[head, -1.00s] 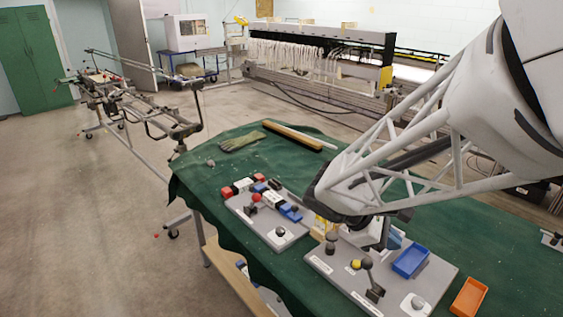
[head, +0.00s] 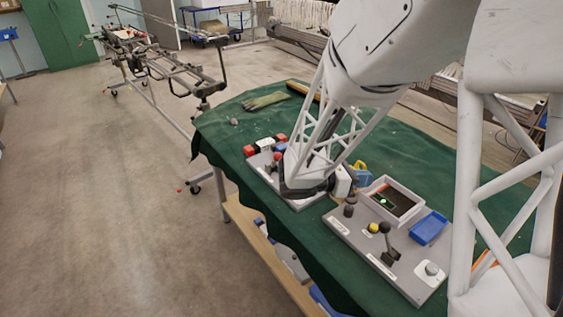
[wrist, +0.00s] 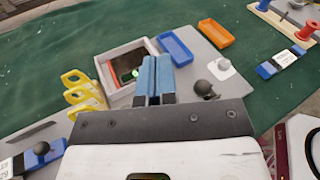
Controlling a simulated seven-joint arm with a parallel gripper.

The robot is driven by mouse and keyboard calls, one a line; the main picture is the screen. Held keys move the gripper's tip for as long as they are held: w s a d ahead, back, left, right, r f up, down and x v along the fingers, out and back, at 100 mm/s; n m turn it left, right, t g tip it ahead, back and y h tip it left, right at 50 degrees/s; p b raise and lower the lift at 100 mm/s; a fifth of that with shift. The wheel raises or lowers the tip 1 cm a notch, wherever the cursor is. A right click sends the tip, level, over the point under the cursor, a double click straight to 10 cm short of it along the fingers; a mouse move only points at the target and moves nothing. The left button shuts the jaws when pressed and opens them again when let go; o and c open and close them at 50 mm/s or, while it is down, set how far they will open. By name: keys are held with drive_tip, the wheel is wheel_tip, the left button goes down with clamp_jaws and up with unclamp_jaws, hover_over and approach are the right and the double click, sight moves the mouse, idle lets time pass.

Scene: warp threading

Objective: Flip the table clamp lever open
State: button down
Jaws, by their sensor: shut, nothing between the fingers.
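My gripper (wrist: 154,62) is shut and empty, its two blue fingers side by side in the wrist view. On the right grey board (head: 345,228) stands a black-knobbed lever (head: 386,240), tilted, on a dark base. It also shows in the wrist view (wrist: 205,89), right of the fingers and apart from them. A red-knobbed lever (head: 277,157) stands on the left board, partly hidden. I cannot tell from the small labels which lever is the table clamp's.
The right board also bears a dark knob (head: 349,208), a yellow knob (head: 373,228), a white knob (head: 432,268), a white-rimmed box (head: 412,190) and a blue tray (head: 428,228). Yellow loops (wrist: 80,90) stand left of the fingers. Green cloth beyond is mostly clear.

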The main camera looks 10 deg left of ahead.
drive_tip(key=w+a+f+n+t, duration=0.4)
drive_tip(key=a+n, duration=0.1)
drive_tip(key=a, duration=0.2)
drive_tip(key=w+a+f+n+t, duration=0.3)
drive_tip(key=a+n+t, duration=0.2)
drive_tip(key=a, duration=0.1)
drive_tip(key=n+t+y, duration=0.7)
drive_tip(key=n+y, duration=0.2)
drive_tip(key=n, duration=0.1)
approach(275, 163)
drive_tip(key=s+d, duration=0.1)
drive_tip(key=s, duration=0.3)
drive_tip(key=shift+s+d+r, duration=0.2)
drive_tip(key=shift+d+r, duration=0.05)
drive_tip(key=shift+r, duration=0.05)
drive_tip(key=shift+x, duration=5.05)
drive_tip(key=shift+s+r, duration=0.1)
drive_tip(key=shift+r, duration=0.1)
